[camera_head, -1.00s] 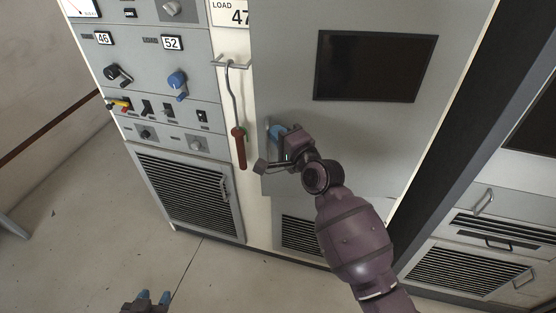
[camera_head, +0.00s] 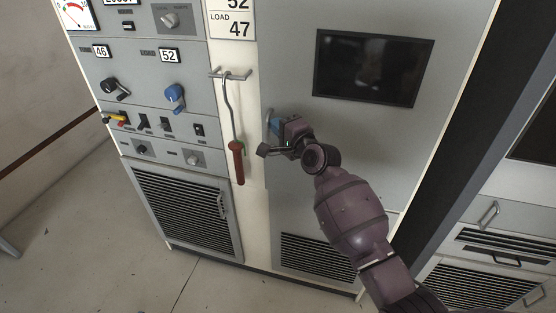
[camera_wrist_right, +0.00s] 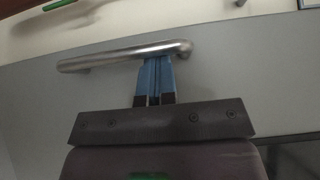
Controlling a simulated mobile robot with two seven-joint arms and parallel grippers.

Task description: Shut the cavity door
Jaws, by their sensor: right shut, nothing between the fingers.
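The cavity door (camera_head: 360,150) is the large grey panel with a dark window (camera_head: 372,68) on the right part of the cabinet. In the head view it looks about flush with the cabinet front; I cannot tell if it is fully shut. Its metal bar handle (camera_head: 268,124) is at its left edge and also shows in the right wrist view (camera_wrist_right: 110,57). My right gripper (camera_head: 275,125) is at the handle. Its blue fingers (camera_wrist_right: 154,80) are together and empty, with the tips at or against the bar. My left gripper is out of view.
A red-handled hook (camera_head: 238,160) hangs from a bracket (camera_head: 230,75) on the pale strip left of the door. Knobs and switches (camera_head: 160,100) fill the panel further left. Another rack (camera_head: 490,215) stands at the right. The floor (camera_head: 90,230) at lower left is clear.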

